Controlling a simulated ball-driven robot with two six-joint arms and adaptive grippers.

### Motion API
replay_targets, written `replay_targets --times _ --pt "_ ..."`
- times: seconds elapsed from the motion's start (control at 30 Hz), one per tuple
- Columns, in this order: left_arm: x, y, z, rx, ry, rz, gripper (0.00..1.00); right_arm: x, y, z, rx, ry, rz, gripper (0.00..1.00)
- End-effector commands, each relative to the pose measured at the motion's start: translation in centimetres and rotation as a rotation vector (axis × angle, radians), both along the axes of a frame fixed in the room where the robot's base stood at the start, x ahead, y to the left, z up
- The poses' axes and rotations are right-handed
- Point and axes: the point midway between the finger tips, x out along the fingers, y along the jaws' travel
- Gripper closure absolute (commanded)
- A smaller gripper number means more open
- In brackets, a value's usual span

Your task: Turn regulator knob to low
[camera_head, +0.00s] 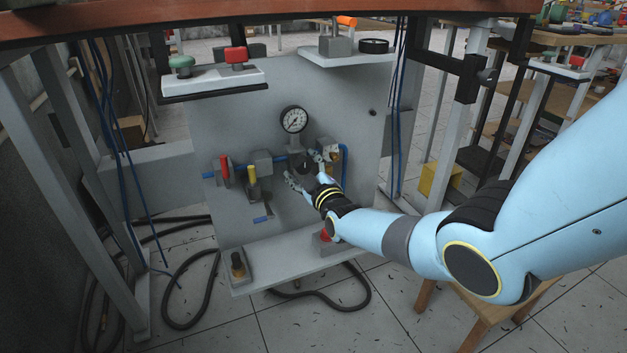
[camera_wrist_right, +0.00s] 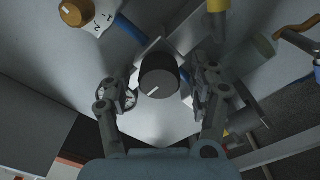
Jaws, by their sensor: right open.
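The regulator knob (camera_head: 303,160) is dark and sits on the grey panel just below the round white-faced pressure gauge (camera_head: 294,119). In the right wrist view the black knob (camera_wrist_right: 158,74) shows a short white pointer line on its face. My right gripper (camera_head: 305,170) is open in front of the panel at the knob. In the wrist view the right gripper's fingers (camera_wrist_right: 160,98) stand on either side of the knob, with gaps visible between. Part of the knob is hidden by the gripper in the head view. My left gripper is not in view.
A red-handled valve (camera_head: 224,171) and a yellow-handled valve (camera_head: 252,178) sit left of the knob, joined by blue tubing. A brass knob with a numbered plate (camera_wrist_right: 76,12) is close by. A shelf (camera_head: 290,258) juts out below; a red-button box (camera_head: 236,57) is above.

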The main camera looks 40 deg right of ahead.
Motion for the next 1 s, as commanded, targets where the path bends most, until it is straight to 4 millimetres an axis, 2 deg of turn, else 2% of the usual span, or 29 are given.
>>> replay_targets --times 0.13,0.4,0.53,0.7,1.0 --pt "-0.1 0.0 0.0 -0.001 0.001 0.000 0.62 -2.0 0.5 -0.1 0.001 0.002 0.002 0.38" --pt "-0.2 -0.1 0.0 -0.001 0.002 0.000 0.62 -7.7 1.9 -0.2 0.001 0.005 0.002 0.38" --pt "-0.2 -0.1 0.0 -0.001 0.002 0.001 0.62 -9.7 2.4 -0.2 0.000 0.005 0.002 0.38" --pt "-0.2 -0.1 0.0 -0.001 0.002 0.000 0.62 -10.9 2.7 -0.1 0.000 0.004 0.002 0.38" --pt "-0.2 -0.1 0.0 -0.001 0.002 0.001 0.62 -11.1 2.7 -0.1 0.000 0.004 0.001 0.38"
